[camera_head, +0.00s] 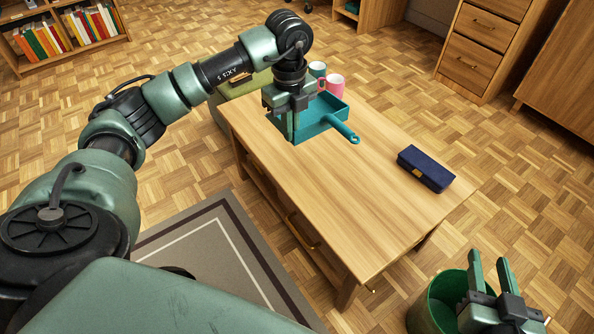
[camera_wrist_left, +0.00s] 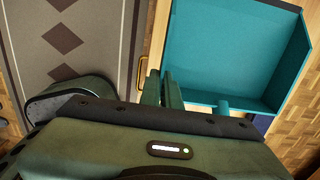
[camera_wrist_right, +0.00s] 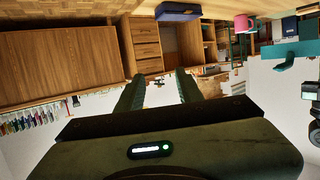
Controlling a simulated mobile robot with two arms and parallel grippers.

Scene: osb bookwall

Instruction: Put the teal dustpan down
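The teal dustpan (camera_head: 324,112) is in the air above the back left part of the wooden table (camera_head: 350,205). Its handle points to the lower right in the head view. My left gripper (camera_head: 291,126) is shut on a side wall of the dustpan. In the left wrist view, the fingers (camera_wrist_left: 161,88) stand at the pan's left edge (camera_wrist_left: 230,50), and my gripper body hides part of the handle. In the right wrist view, upside down, the dustpan (camera_wrist_right: 298,50) hangs clear of the tabletop. My right gripper (camera_head: 490,268) is open and empty, low at the right.
A pink mug (camera_head: 336,85) and a teal mug (camera_head: 317,69) stand behind the dustpan. A dark blue case (camera_head: 426,168) lies at the table's right side. The table's front half is bare. A green bin (camera_head: 430,310) stands on the floor by my right gripper.

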